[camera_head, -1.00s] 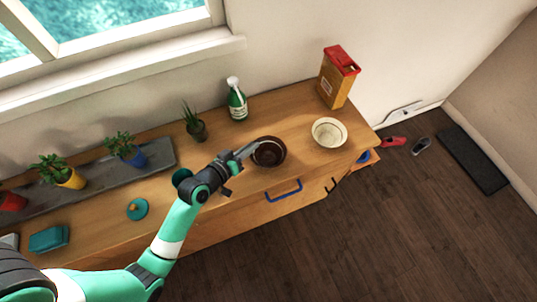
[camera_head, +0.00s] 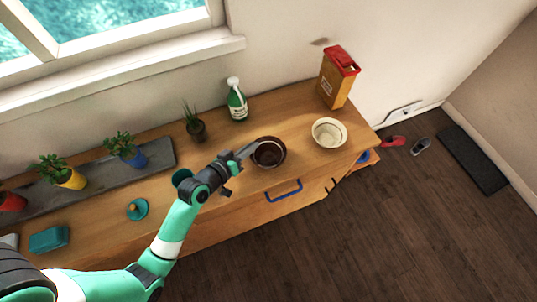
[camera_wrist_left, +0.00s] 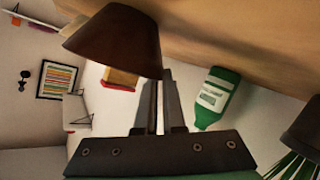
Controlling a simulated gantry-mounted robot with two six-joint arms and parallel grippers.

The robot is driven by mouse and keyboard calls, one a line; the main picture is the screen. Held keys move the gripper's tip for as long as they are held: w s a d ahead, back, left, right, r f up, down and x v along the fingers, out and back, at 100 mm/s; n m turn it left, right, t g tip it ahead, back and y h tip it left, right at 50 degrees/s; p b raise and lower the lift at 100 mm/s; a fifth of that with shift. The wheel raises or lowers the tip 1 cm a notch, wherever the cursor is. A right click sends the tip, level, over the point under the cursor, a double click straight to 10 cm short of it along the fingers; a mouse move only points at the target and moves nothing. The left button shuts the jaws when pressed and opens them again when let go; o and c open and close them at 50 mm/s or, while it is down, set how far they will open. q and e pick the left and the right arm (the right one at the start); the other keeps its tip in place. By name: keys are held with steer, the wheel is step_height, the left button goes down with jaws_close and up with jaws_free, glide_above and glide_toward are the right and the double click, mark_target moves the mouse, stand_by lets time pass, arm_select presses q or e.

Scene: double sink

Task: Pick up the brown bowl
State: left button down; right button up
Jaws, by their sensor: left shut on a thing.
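The brown bowl (camera_head: 268,153) sits upright on the wooden counter in the head view. It also shows in the left wrist view (camera_wrist_left: 118,42), large and close at the upper left of the fingers. My left gripper (camera_head: 245,150) is at the bowl's left rim. In the left wrist view my left gripper (camera_wrist_left: 161,85) has its fingers close together, shut on the bowl's rim. The exact contact at the fingertips is partly hidden by the bowl. My right gripper is not in view.
A cream bowl (camera_head: 329,133) stands right of the brown bowl. A green bottle (camera_head: 237,103) and a small plant (camera_head: 195,127) stand behind. A yellow box with a red top (camera_head: 336,78) is at the back right. A blue drawer handle (camera_head: 284,191) is on the front.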

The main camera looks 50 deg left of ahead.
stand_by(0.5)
arm_select(q)
steer(key=shift+r, duration=0.4)
step_height(320, 180, up, 3)
steer(key=shift+f+p, duration=0.1)
steer(key=shift+p, duration=0.85)
steer(key=s+d+r+p, duration=0.3)
steer(key=s+r, duration=0.6)
steer(key=s, duration=0.4)
steer(key=shift+s+d+r, duration=0.15)
steer(key=shift+s+r, duration=0.05)
steer(key=shift+s, duration=0.15)
